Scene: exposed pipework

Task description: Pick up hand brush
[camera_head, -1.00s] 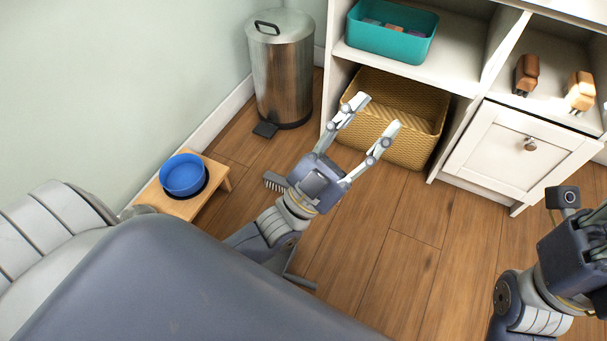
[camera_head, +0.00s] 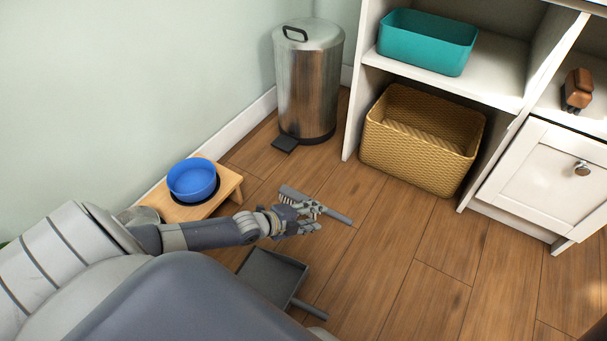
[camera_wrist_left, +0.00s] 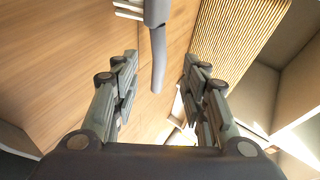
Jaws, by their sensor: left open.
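The hand brush (camera_head: 339,215) lies on the wood floor, with its grey handle pointing right and its bristled head (camera_head: 291,193) at the left. My left gripper (camera_head: 314,219) is low near the floor at the brush, partly covering it. In the left wrist view, the grey brush handle (camera_wrist_left: 158,55) shows between and beyond the two open fingers (camera_wrist_left: 160,78), with a bit of pale bristles at the top edge. The fingers look apart from the handle; I cannot tell the exact gap. My right gripper is out of view.
A grey dustpan (camera_head: 268,277) lies just below my left forearm. A wooden stand with a blue bowl (camera_head: 192,180) is by the wall. A metal pedal bin (camera_head: 309,85), a shelf unit with a woven basket (camera_head: 420,150) and a teal box (camera_head: 425,45) stand behind. The floor at right is clear.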

